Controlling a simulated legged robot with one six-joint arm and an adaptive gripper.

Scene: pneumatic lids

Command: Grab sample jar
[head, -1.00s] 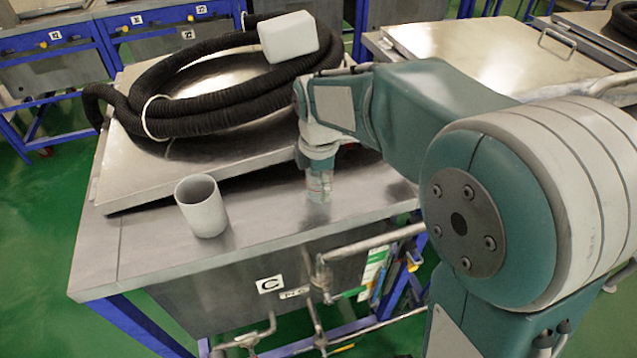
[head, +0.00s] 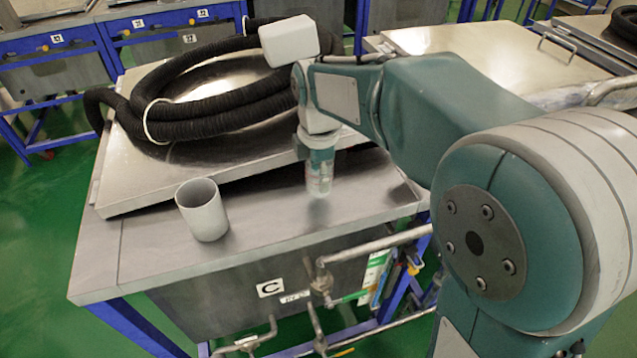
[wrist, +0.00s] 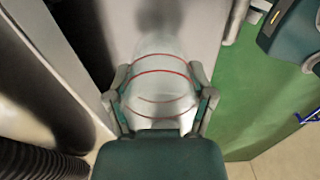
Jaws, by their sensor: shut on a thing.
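The sample jar (wrist: 162,75) is clear with red rings around it, and it fills the middle of the wrist view. My gripper (wrist: 160,98) is shut on it, with one finger on each side. In the head view my gripper (head: 318,178) points down over the right part of the steel bench top, with the jar between its fingers. The jar is small and partly hidden there, and I cannot tell whether its bottom touches the bench.
A grey-white open cup (head: 202,210) stands to the left on the bench (head: 140,240). Pipes (head: 370,248) run along the bench front.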

